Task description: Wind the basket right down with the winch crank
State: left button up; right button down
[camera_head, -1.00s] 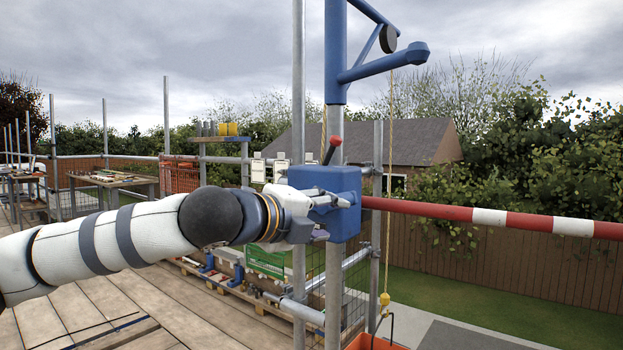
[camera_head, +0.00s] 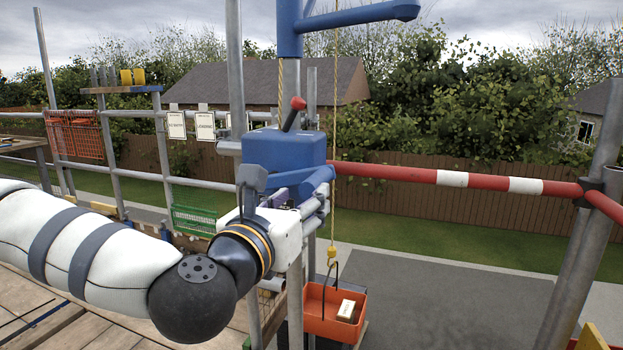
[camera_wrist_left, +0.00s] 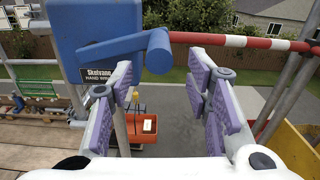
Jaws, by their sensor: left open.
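The blue winch (camera_head: 285,150) is mounted on a scaffold pole and has a red-knobbed lever (camera_head: 293,113) on top. Its label reads "Skelvane HAND WINCH" in the left wrist view (camera_wrist_left: 85,45). The blue crank (camera_wrist_left: 115,46) ends in a round handle (camera_wrist_left: 158,52). My left gripper (camera_wrist_left: 160,72) is open, with purple-padded fingers; the handle shows between and beyond the fingertips, and I cannot tell if they touch. In the head view, the gripper (camera_head: 285,195) is just in front of the winch. The orange basket (camera_head: 318,325) hangs low on a hook (camera_head: 331,254), holding a small box (camera_head: 346,311).
A red and white barrier rail (camera_head: 450,179) runs right from the winch. A scaffold pole (camera_head: 585,240) stands at the right. Wooden deck boards (camera_head: 50,325) lie at lower left. Grey paving (camera_head: 440,300) spreads below, beyond the basket.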

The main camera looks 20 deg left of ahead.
aim_at(319, 183)
pick_arm(q)
jog(key=w, duration=0.9)
jog(key=shift+w+d+f, duration=0.1)
jog(key=shift+w+d, duration=0.1)
grip_shut()
